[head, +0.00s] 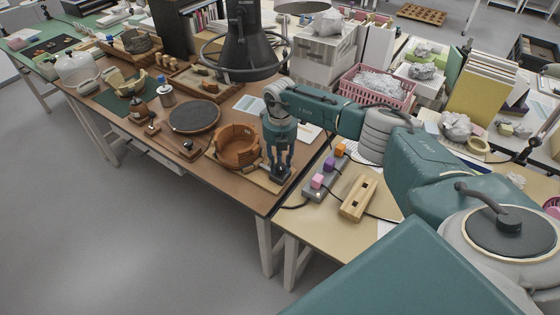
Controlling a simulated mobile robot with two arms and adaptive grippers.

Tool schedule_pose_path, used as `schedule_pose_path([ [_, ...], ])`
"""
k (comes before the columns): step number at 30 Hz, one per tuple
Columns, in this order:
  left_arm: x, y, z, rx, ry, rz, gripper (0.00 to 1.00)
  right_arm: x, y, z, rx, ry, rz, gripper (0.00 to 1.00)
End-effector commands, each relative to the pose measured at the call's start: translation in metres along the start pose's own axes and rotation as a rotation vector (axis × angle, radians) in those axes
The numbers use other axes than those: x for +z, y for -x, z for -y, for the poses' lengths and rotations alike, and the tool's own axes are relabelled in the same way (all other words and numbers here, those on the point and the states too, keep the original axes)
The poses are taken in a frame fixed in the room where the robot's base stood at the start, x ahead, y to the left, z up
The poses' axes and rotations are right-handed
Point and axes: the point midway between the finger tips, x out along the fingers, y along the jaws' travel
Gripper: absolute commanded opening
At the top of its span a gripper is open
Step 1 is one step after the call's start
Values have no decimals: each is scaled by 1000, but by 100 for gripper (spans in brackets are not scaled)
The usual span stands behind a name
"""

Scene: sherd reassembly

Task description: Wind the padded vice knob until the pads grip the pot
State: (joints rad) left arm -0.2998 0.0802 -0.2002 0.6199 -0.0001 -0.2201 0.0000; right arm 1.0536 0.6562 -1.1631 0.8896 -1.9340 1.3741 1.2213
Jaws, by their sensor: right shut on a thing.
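The pot (238,143) is an orange-brown, round, open vessel with an uneven, broken rim. It sits upright in the wooden padded vice (221,160) near the front right of the brown table. My right gripper (279,176) points down at the right end of the vice, just right of the pot. Its fingers are shut on the vice knob, which is mostly hidden between them. I cannot tell from here whether the pads touch the pot. My left gripper is not in view.
A dark round turntable (195,117) lies left of the pot. A black hood (245,45) hangs behind it. A grey strip with coloured cubes (317,181) and a wooden block (358,199) lie on the pale table at right. A pink basket (378,88) stands behind my right arm.

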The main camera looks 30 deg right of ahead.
Motion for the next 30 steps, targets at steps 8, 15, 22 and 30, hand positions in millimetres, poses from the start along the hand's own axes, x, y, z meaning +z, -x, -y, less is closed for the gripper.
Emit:
schedule_pose_path([
  [8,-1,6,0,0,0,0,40,-3,-2,2,-9,-107,-6,4],
  [15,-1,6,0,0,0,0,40,-4,-2,1,-8,-135,-7,4],
  [22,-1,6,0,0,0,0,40,-4,-3,1,-8,-135,-8,4],
  [30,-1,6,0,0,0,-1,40,-4,-2,0,-6,-134,-7,49],
])
